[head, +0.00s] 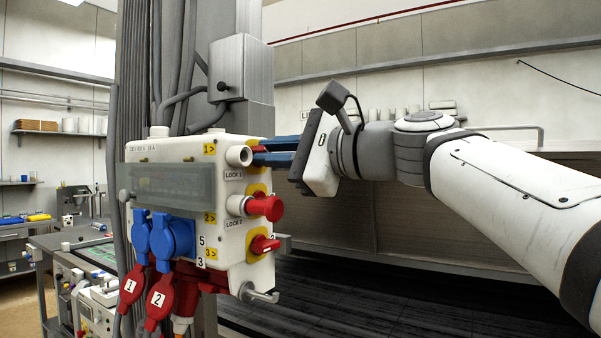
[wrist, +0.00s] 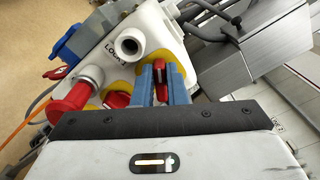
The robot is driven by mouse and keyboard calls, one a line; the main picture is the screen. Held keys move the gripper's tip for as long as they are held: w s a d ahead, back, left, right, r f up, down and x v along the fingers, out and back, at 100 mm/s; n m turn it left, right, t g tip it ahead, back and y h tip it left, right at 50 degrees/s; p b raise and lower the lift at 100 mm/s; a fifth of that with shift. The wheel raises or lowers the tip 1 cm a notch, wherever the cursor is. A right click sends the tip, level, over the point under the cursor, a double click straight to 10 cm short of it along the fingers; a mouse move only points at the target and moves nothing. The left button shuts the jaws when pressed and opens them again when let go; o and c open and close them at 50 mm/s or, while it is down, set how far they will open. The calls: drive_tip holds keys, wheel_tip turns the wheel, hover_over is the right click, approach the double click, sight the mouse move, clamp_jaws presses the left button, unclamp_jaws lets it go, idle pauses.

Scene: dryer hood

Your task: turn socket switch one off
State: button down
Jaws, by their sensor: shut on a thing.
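The socket box (head: 200,170) is white, with numbered yellow labels on its right side. Socket switch one, a red knob on a yellow plate, sits beside the top label "1 >" (head: 209,149); in the head view it is mostly hidden by my fingers. In the wrist view the red knob (wrist: 161,91) shows between my blue fingers. My gripper (head: 262,151) reaches in from the right, and its fingers (wrist: 162,72) are shut on this knob. The knob's exact turn angle is hard to tell.
A white lock cylinder (head: 238,156) sticks out close to the fingers. Below are a red capped lock (head: 266,207) and another red switch (head: 264,244). Blue sockets (head: 172,238) and red plugs (head: 160,298) hang at the front. A grey box (head: 240,68) is above.

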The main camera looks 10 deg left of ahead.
drive_tip(key=shift+s+f+n+b, duration=0.1)
drive_tip(key=shift+f+n+b, duration=0.05)
drive_tip(key=shift+n+b, duration=1.25)
drive_tip(key=shift+s+f+n+b, duration=0.15)
drive_tip(key=shift+n+b, duration=0.85)
drive_tip(key=shift+n, duration=0.7)
drive_tip(key=shift+w+n, duration=0.1)
drive_tip(key=shift+n, duration=0.2)
drive_tip(key=c, duration=1.5)
unclamp_jaws()
drive_tip(key=shift+a, duration=0.15)
drive_tip(key=shift+o, duration=0.2)
drive_tip(key=b+v, duration=0.1)
drive_tip(key=v, duration=0.6)
drive_tip(key=shift+d, duration=0.35)
